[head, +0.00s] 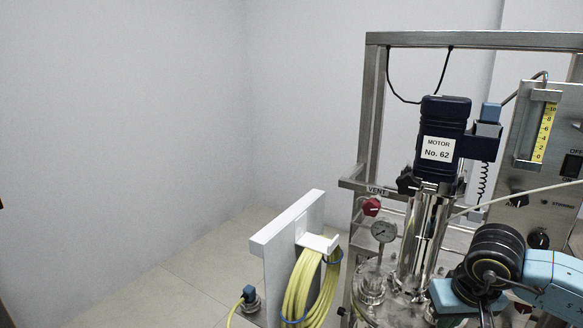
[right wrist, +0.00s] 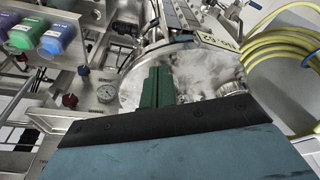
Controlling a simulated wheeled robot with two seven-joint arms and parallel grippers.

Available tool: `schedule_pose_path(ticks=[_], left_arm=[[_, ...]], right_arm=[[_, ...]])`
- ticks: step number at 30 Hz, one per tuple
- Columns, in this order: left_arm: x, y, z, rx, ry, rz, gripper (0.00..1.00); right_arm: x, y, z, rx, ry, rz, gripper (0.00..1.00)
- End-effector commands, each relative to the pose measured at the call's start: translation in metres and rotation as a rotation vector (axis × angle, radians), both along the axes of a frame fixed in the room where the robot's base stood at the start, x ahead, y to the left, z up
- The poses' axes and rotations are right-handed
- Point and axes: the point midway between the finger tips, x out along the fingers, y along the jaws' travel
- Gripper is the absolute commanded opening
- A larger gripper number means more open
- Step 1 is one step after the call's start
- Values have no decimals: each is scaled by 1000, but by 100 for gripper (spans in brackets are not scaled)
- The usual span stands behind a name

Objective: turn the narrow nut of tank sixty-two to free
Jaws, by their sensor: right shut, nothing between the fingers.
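The motor labelled No. 62 (head: 443,125) stands on a steel column (head: 424,240) above the tank. In the right wrist view the round steel tank lid (right wrist: 195,70) carries a yellow tag (right wrist: 215,42), seen upside down. A round steel fitting (right wrist: 232,88) sits at the lid's right edge; I cannot tell whether it is the narrow nut. A similar fitting shows in the head view (head: 372,288). My right gripper's green fingers (right wrist: 158,72) are together and empty, over the lid and apart from that fitting. My left gripper is not in view.
A red VENT knob (head: 371,206) and a pressure gauge (head: 383,231) stand left of the column. A yellow hose coil (head: 305,285) hangs on a white panel (head: 285,235). A control panel (head: 550,160) is at right. The floor at left is clear.

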Motion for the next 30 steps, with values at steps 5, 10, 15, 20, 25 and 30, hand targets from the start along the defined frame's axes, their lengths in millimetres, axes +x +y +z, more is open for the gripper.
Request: schedule_pose_path(ticks=[5, 10, 15, 20, 25, 30], left_arm=[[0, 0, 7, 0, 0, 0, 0], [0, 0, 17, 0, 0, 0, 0], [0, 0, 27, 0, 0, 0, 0], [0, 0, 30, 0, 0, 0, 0], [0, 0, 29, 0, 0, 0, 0], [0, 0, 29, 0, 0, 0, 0]], right_arm=[[-1, 0, 11, -1, 2, 0, 0], [-1, 0, 32, 0, 2, 1, 0], [-1, 0, 52, -1, 3, 1, 0], [-1, 0, 60, -1, 6, 1, 0], [-2, 0, 58, -1, 6, 1, 0], [-5, 19, 52, 76, 13, -2, 0]])
